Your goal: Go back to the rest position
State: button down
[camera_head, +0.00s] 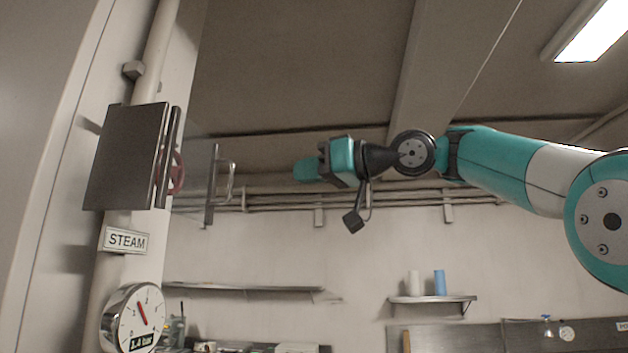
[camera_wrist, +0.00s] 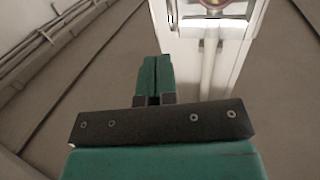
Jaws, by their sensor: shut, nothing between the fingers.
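My gripper (camera_head: 306,169) is at the end of my teal arm, raised high in the middle of the head view and pointing left. In the wrist view its two teal fingers (camera_wrist: 154,78) are together with nothing between them. To its left, apart from it, a clear panel with a metal handle (camera_head: 228,181) stands open beside a dark metal box (camera_head: 130,157). A red valve wheel (camera_head: 177,172) shows partly behind the box edge.
A STEAM label (camera_head: 125,240) and a round gauge (camera_head: 134,318) are on the pipe at left. Pipes run along the back wall. A small shelf (camera_head: 432,299) holds a white and a blue cylinder. A ceiling lamp (camera_head: 596,32) is at upper right. Space below my gripper looks free.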

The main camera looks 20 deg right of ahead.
jog(key=s+a+f+m+g+h+b, duration=0.1)
jog(key=s+a+f+g, duration=0.1)
jog(key=f, duration=0.8)
jog(key=s+a+f+m+g+h+b, duration=0.1)
jog(key=s+a+f+g+h, duration=0.15)
jog(key=f, duration=0.85)
jog(key=s+a+f+m+g+h+b, duration=0.1)
jog(key=s+a+f+g+b, duration=0.15)
jog(key=f, duration=0.75)
jog(key=s+d+f+n+g+h+b, duration=0.1)
jog(key=s+f+g, duration=0.5)
jog(key=s+f, duration=1.3)
notch_tip(320, 180, down, 3)
jog(key=shift+d+r+h, duration=0.2)
jog(key=shift+d+h, duration=0.45)
jog(key=shift+h, duration=0.6)
